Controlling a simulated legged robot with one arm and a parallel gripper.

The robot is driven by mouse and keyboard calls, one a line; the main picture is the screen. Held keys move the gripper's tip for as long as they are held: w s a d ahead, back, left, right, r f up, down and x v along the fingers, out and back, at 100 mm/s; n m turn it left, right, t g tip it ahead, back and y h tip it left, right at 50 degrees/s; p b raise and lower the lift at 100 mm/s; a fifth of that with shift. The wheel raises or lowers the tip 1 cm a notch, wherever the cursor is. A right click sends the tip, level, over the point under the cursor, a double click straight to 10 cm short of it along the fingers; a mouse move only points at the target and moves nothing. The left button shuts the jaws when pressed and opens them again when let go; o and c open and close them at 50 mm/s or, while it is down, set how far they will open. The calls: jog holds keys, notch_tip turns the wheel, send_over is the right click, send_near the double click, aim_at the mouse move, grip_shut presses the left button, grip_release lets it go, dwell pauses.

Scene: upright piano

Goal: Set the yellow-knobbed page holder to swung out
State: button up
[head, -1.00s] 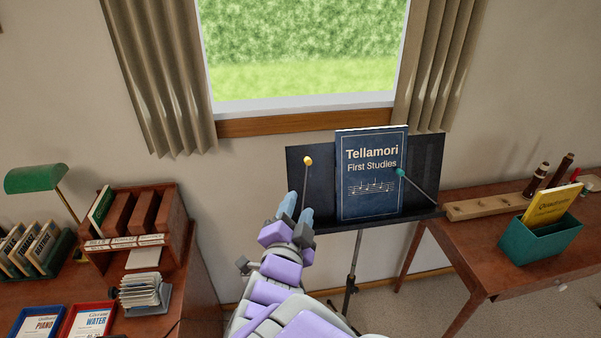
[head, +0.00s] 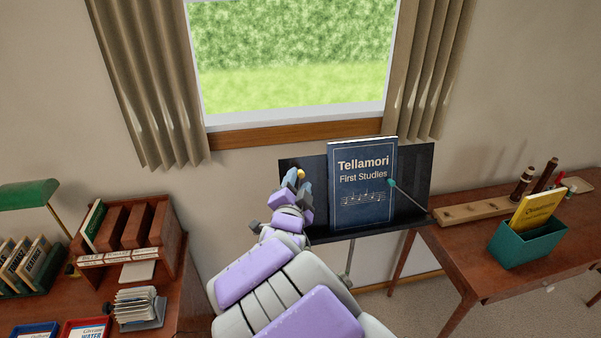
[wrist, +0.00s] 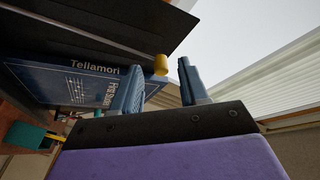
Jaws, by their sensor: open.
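The music stand (head: 415,170) holds an upright blue book (head: 360,205) titled Tellamori First Studies. The yellow knob (head: 301,173) of the page holder shows at my gripper's fingertips, left of the book. Its thin rod is mostly hidden behind my gripper in the head view. In the wrist view the yellow knob (wrist: 160,65) shows in the gap between my fingers, with its rod (wrist: 95,33) running to the upper left. My gripper (head: 298,183) is open around or just short of the knob; contact cannot be told. A teal-knobbed holder (head: 391,183) touches or overlaps the book's right edge.
A desk with a wooden rack (head: 172,240) and a card holder (head: 138,308) stands at left. A table (head: 455,250) with a teal box (head: 530,240) stands close to the stand's right side. The window and curtains are behind.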

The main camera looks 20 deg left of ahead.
aim_at(300, 177)
jog(key=shift+w+a+p, duration=0.15)
jog(key=shift+w+a, duration=0.05)
jog(key=shift+w, duration=0.4)
jog(key=shift+w+a+p, duration=0.15)
jog(key=shift+w+a, duration=0.05)
jog(key=shift+w, duration=0.85)
jog(key=shift+w+d, duration=0.1)
jog(key=shift+d, duration=0.1)
jog(key=shift+a, duration=0.2)
jog(key=c, duration=0.5)
jog(key=shift+d, duration=0.1)
grip_shut()
